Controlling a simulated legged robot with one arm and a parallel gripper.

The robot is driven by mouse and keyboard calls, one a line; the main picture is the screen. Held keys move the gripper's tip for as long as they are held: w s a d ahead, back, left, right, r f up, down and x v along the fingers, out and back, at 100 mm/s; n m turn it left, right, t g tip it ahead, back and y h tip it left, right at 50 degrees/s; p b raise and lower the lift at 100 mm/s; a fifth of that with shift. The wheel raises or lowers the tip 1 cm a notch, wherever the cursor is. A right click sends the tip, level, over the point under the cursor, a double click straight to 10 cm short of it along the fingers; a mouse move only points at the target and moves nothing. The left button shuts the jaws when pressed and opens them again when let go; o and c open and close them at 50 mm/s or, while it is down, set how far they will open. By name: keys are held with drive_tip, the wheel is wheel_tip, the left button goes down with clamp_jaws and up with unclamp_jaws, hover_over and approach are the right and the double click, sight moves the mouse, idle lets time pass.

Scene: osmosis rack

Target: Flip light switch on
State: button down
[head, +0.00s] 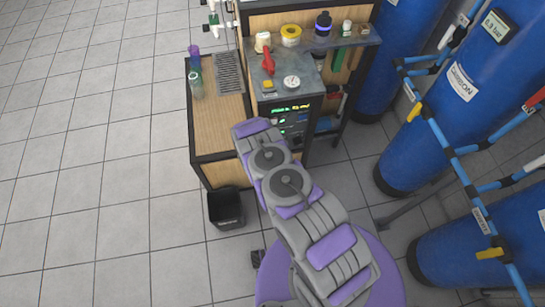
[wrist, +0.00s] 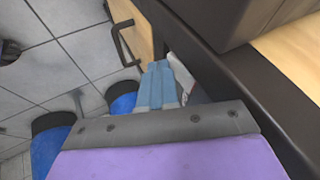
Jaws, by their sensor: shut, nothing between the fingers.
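No light switch can be made out in either view. A control panel with green lit displays (head: 291,112) is on the front of the rack, partly covered by my arm. In the wrist view my gripper (wrist: 161,66) has its blue-grey fingers together and empty. It points along a dark frame edge (wrist: 205,62), with a wooden panel bearing a black handle (wrist: 122,45) beyond its tips. In the head view my arm reaches up to the rack front, and its fingers are hidden there.
The wooden bench top (head: 222,118) holds small bottles at left. A grey shelf (head: 283,88) carries a red item and a gauge. A black bin (head: 226,208) stands on the floor. Blue tanks (head: 465,85) with pipes fill the right. Tiled floor at left is clear.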

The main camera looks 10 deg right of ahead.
drive_tip(key=shift+f, duration=0.1)
idle(0.3)
drive_tip(key=shift+w+b, duration=0.2)
drive_tip(key=shift+b, duration=0.4)
